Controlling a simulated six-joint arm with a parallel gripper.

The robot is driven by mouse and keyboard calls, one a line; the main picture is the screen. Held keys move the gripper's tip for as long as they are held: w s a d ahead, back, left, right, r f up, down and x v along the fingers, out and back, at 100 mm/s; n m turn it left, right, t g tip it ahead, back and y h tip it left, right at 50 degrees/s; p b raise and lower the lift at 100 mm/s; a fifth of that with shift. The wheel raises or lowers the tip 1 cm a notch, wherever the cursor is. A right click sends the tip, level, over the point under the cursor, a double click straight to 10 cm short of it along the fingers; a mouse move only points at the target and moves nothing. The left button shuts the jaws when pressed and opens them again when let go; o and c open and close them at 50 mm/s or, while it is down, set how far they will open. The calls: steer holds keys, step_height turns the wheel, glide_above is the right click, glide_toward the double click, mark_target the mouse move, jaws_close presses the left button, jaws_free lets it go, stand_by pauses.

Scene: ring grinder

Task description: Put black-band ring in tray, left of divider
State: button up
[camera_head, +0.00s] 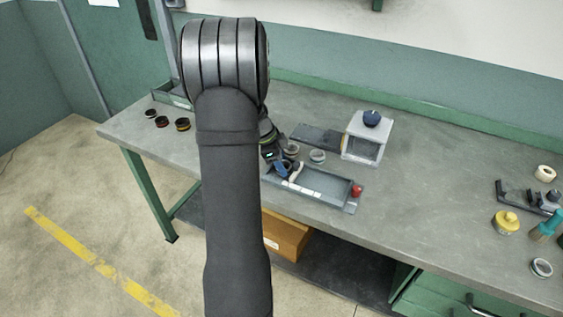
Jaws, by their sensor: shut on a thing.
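My gripper (289,172) is at the left end of the grey tray (328,204), low over it or inside it. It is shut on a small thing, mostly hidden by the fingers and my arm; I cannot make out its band. The tray has a pale labelled front edge, and its right part looks empty. I cannot clearly tell the divider from the fingers. Two rings stand on the bench behind the tray: one ring (292,149) close to my gripper and a paler ring (318,156) to its right. I cannot tell whether either has a black band.
A red knob (356,191) sits at the tray's right end. A grey box with a dark blue knob (372,118) stands behind. Several dark rings (162,122) lie at the bench's left. A yellow pot (506,222) stands at right. The bench between tray and pot is clear.

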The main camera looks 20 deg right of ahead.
steer(key=o, duration=0.8)
steer(key=shift+f, duration=0.1)
steer(key=v, duration=1.2)
steer(key=shift+a, duration=0.1)
steer(key=x, duration=1.2)
step_height(320, 180, up, 3)
steer(key=shift+f, duration=0.1)
steer(key=shift+r, duration=0.6)
